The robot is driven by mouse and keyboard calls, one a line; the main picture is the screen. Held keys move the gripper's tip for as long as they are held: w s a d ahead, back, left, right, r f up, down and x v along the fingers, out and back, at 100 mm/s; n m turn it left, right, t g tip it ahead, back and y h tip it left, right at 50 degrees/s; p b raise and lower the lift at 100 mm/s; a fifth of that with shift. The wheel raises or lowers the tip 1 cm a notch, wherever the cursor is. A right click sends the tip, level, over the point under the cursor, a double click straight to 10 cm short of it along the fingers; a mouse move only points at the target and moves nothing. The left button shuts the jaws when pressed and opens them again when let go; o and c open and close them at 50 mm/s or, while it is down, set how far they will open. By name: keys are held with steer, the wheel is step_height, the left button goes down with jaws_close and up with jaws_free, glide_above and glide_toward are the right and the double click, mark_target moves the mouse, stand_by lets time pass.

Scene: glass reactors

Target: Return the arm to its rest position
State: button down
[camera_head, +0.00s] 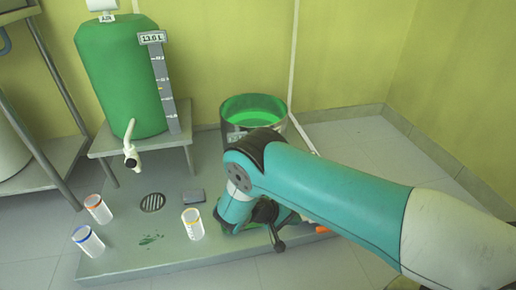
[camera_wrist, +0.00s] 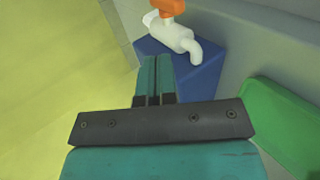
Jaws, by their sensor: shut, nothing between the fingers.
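My teal arm (camera_head: 330,192) reaches in from the right in the head view and bends down in front of a steel vessel (camera_head: 240,138) holding green liquid. My gripper (camera_wrist: 154,62) shows in the wrist view with its two teal fingers together and nothing between them. A white tap (camera_wrist: 172,34) with an orange handle (camera_wrist: 171,6) is beyond the fingertips, above a blue block (camera_wrist: 195,75). I cannot tell whether the fingers touch the block. In the head view, the arm hides most of the area around the gripper.
A green tank (camera_head: 115,75) with a white tap (camera_head: 131,155) stands on a stand at the left. Cups with orange (camera_head: 98,209), blue (camera_head: 88,241) and yellow (camera_head: 193,225) rims stand on the grey platform (camera_head: 205,255). A drain (camera_head: 152,203) and green spill (camera_head: 150,240) lie between. Right floor is clear.

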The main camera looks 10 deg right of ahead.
steer(key=s+a+r+n+y+p, duration=0.1)
steer(key=a+r+y, duration=0.25)
steer(key=r, duration=1.05)
steer(key=a+r+n+y+p, duration=0.1)
steer(key=a+r+y+p, duration=0.3)
steer(key=r, duration=1)
steer(key=s+r+n+y+p, duration=0.2)
steer(key=s+r+n+y, duration=0.45)
steer(key=s+r, duration=1.5)
step_height(320, 180, up, 36)
steer(key=m+y+p, duration=0.1)
steer(key=p, duration=3.5)
steer(key=shift+a+f, duration=0.25)
steer(key=shift+a, duration=0.1)
steer(key=shift+w, duration=0.1)
